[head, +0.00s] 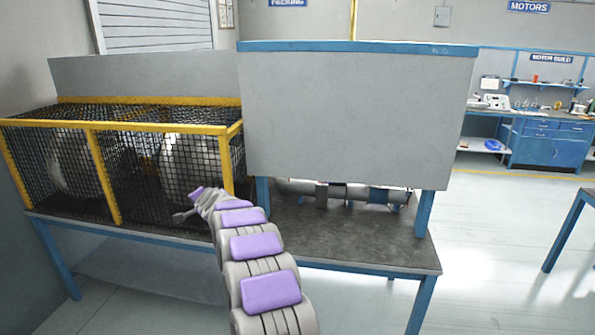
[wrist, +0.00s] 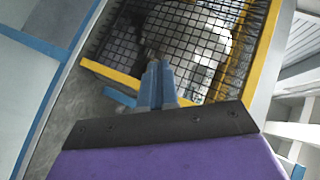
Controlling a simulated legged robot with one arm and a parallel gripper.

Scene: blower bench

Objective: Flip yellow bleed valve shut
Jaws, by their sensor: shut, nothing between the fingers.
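I cannot make out a yellow bleed valve as a separate part in either view; the yellow I see near my gripper is cage frame. My gripper (head: 181,216) is in front of the cage's right-hand section in the head view, small and partly blended with the bench behind. In the wrist view my gripper (wrist: 157,62) has its two blue-grey fingers together, with nothing between them. They point toward the black mesh and the yellow rail, and I cannot tell whether the tips touch anything. A short blue bar (wrist: 120,97) shows just left of the fingers.
The yellow-framed mesh cage (head: 105,127) encloses rounded grey machines on the dark-topped bench (head: 330,242). A large grey panel (head: 350,115) stands to the right, with pipework (head: 340,190) below it. Open floor (head: 500,215) lies right, before a blue workbench (head: 550,140).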

